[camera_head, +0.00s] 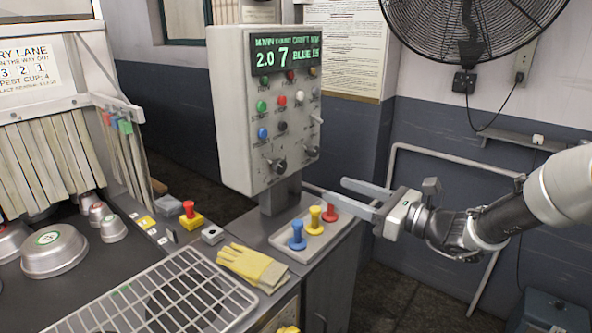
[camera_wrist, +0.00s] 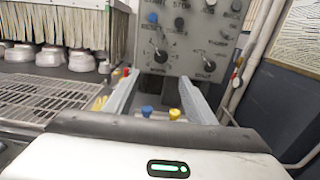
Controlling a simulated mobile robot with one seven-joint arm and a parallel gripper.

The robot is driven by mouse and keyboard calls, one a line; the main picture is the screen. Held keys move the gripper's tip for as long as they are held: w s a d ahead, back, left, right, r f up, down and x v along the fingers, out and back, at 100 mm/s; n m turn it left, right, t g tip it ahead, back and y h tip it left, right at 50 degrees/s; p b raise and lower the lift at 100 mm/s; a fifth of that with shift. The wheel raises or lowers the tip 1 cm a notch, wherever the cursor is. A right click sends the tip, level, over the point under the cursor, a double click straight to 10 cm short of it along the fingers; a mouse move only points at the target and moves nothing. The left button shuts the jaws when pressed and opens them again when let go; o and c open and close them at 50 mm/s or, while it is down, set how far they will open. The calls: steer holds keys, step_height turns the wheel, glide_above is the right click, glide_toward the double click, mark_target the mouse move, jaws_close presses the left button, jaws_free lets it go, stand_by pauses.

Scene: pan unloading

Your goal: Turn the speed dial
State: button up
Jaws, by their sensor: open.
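A pale control box (camera_head: 232,110) stands on a post on the counter, with a lit green display (camera_head: 286,54). Low on its face are two grey rotary knobs, a left knob (camera_head: 277,166) and a right knob (camera_head: 311,151). The wrist view also shows the left knob (camera_wrist: 160,56) and the right knob (camera_wrist: 207,66); labels are too small to tell surely which is the speed dial. My gripper (camera_head: 336,190) is open and empty, to the right of the box and below the knobs. In the wrist view its fingers (camera_wrist: 158,82) point toward the box's lower face.
A tray (camera_head: 283,242) with blue, yellow and red plungers sits below the box, near my fingers. Yellow gloves (camera_head: 252,265), a wire rack (camera_head: 165,300) and metal pans (camera_head: 54,250) are on the left. A wall fan (camera_head: 470,25) hangs at upper right.

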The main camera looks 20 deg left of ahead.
mark_target(283, 168)
steer(key=x, duration=1.7)
steer(key=shift+w+a+b, duration=0.1)
steer(key=shift+w+b, duration=0.1)
steer(key=shift+b, duration=0.2)
steer(key=shift+c, duration=0.3)
